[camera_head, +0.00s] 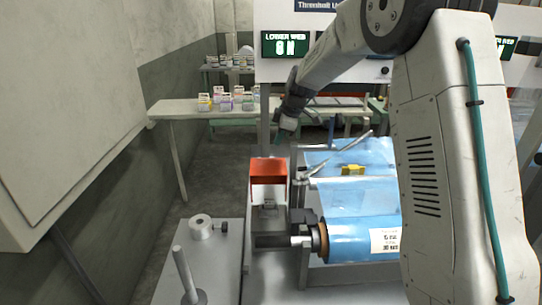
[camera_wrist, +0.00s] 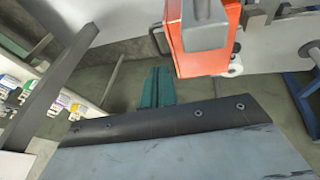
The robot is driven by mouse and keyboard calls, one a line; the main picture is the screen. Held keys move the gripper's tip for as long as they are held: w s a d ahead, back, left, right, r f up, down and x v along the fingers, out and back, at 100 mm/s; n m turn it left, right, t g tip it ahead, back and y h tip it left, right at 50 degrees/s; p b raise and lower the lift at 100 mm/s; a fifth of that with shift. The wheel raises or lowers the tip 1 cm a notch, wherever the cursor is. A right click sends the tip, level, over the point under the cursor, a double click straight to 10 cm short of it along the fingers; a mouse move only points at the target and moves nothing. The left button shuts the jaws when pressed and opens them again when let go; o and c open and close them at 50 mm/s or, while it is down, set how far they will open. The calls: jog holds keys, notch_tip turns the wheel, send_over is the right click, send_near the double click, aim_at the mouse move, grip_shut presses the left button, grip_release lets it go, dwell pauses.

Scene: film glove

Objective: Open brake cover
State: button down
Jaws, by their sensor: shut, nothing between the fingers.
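The orange brake cover (camera_head: 268,168) is a small box-shaped hood above a grey brake block at the left end of the film roll. Whether it is lifted or down I cannot tell. In the wrist view the orange cover (camera_wrist: 207,58) is at the top, right of centre, with a grey piece against it. My gripper (camera_head: 282,136) is above and a little beyond the cover in the head view. Its teal fingers (camera_wrist: 157,74) are shut and empty, left of the cover in the wrist view, with a visible gap to it.
A blue film roll (camera_head: 355,240) with a white label lies right of the brake. A yellow block (camera_head: 351,170) rests on the film behind. A grey table (camera_head: 205,265) at left holds a spool (camera_head: 201,228) and an upright post. A bench (camera_head: 175,107) with small boxes stands behind.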

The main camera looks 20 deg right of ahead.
jog(key=x, duration=1)
jog(key=shift+r, duration=0.1)
